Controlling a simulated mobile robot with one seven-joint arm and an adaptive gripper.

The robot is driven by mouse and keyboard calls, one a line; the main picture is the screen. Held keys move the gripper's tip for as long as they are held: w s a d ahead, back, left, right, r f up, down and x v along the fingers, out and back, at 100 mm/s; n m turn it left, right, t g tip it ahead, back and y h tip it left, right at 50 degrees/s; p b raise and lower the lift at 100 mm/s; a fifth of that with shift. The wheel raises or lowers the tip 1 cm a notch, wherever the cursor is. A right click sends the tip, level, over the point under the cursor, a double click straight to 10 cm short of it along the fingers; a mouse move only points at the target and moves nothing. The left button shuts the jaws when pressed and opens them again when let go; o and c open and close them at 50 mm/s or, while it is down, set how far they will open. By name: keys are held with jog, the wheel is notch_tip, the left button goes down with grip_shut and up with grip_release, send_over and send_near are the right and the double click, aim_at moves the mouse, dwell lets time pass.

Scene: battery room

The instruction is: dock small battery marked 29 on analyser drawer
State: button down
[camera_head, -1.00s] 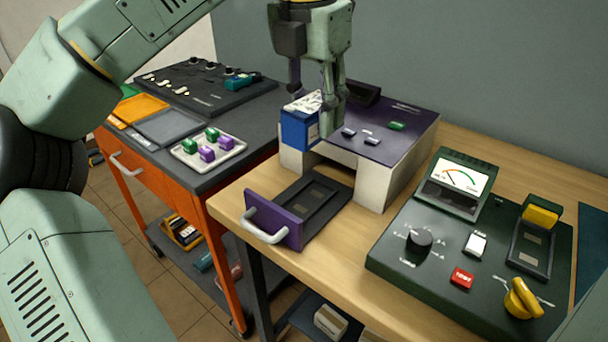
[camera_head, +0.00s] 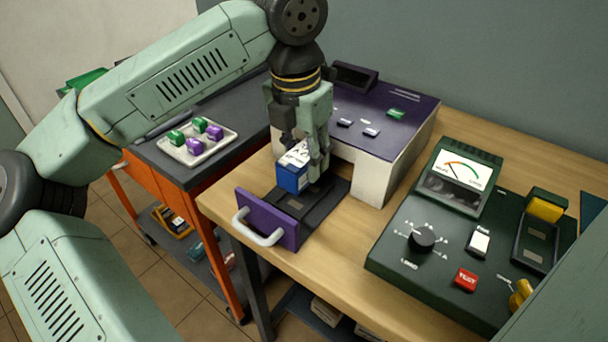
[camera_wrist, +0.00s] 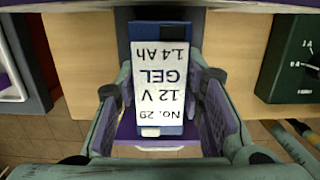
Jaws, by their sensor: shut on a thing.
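The small battery (camera_head: 292,171) is blue with a white top label. In the wrist view the battery's label (camera_wrist: 162,80) reads No. 29, 12 V, GEL, 1.4 Ah. My gripper (camera_head: 306,160) is shut on it, with one finger pad on each side in the wrist view (camera_wrist: 165,112). The battery is upright over the open analyser drawer (camera_head: 318,205), a dark tray with a purple front and a pale handle. I cannot tell whether its underside touches the tray. The drawer juts from under the purple-topped analyser (camera_head: 410,122).
A green tester (camera_head: 398,235) with a dial, a meter and a yellow-ended cradle stands at the right on the wooden bench (camera_head: 350,245). A white tray (camera_head: 183,155) of green and purple blocks sits on the cart at the left. The bench between drawer and tester is clear.

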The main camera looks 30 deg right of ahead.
aim_at(301, 154)
jog(key=shift+f+p, duration=0.3)
jog(key=shift+f, duration=2.25)
jog(key=shift+f, duration=0.15)
jog(key=c, duration=1.1)
grip_release()
jog(key=shift+r, duration=0.3)
jog(key=shift+w+r, duration=0.1)
jog(key=shift+r, duration=0.25)
jog(key=r, duration=0.3)
jog(key=a+r+b, duration=0.1)
jog(key=r, duration=0.7)
jog(key=shift+s+a, duration=0.2)
jog(key=shift+s, duration=0.1)
